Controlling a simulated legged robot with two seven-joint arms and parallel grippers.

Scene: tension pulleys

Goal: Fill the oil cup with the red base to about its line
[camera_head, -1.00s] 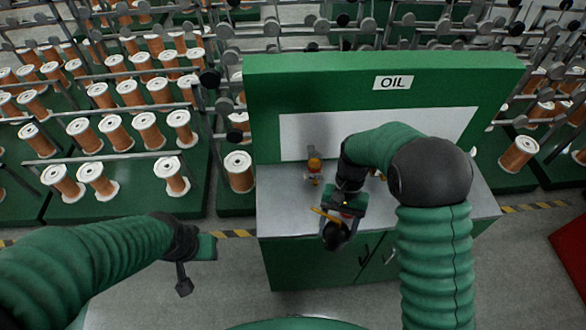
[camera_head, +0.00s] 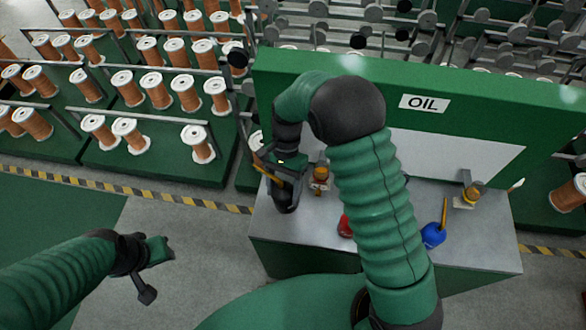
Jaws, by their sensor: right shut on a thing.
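My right gripper (camera_head: 284,180) is at the left end of the metal bench top. It is shut on a dark oil can (camera_head: 285,200) with a yellow spout (camera_head: 264,169); its fingers are partly hidden. An amber oil cup (camera_head: 320,174) stands just right of the gripper, apart from it; its base colour is too small to tell. A second amber cup (camera_head: 469,196) stands at the right of the bench. A red object (camera_head: 345,227), partly hidden by my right arm, sits on the bench. My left gripper (camera_head: 152,270) hangs over the floor, away from the bench; its opening is unclear.
A blue can (camera_head: 433,235) with an orange spout stands on the bench (camera_head: 480,255), right of my arm. A green back panel with an OIL sign (camera_head: 424,103) rises behind. Racks of copper spools (camera_head: 155,90) fill the left. My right arm covers the bench middle.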

